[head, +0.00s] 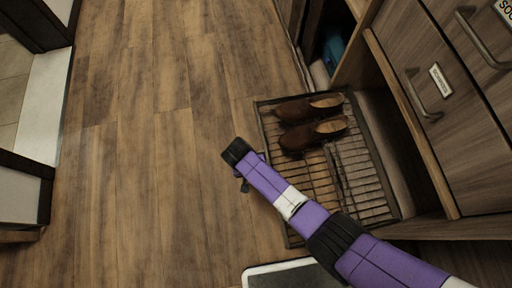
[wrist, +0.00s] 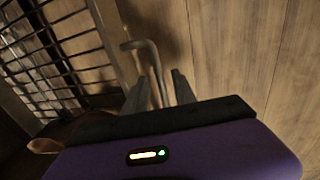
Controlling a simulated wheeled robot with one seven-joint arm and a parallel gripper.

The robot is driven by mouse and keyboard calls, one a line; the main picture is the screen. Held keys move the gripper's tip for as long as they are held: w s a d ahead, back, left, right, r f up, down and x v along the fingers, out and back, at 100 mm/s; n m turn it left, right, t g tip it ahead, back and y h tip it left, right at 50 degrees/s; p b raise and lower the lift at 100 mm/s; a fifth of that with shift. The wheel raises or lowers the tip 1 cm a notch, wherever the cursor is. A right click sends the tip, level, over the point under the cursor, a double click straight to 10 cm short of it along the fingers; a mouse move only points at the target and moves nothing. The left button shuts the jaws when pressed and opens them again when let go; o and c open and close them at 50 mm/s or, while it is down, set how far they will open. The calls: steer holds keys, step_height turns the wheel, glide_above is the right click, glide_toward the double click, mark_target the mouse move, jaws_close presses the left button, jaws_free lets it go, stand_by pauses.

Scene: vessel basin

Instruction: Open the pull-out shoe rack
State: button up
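The pull-out shoe rack (head: 365,185) is a dark wire shelf that stands well out from the cabinet over the floor. A pair of brown shoes (head: 312,133) sits on its far part. In the wrist view the rack's wire grid (wrist: 62,40) is at the upper left. A bent grey handle (wrist: 148,55) sticks out from its front rail. My gripper (head: 243,184) is at the rack's front side. In the wrist view my gripper (wrist: 160,84) has its two fingers apart, with the handle between them and gaps visible. Whether a finger touches the handle is unclear.
Wooden cabinet drawers (head: 465,130) with metal handles stand at the right. An open compartment with a blue item (head: 333,48) is at the top. Wood floor (head: 165,170) to the left is clear. A white-edged dark object (head: 290,275) is at the bottom.

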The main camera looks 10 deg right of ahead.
step_height(320, 180, up, 8)
steer(key=a+p, duration=0.1)
steer(key=p, duration=0.3)
steer(key=shift+a+f, duration=0.15)
steer(key=shift+a, duration=0.1)
stand_by(0.5)
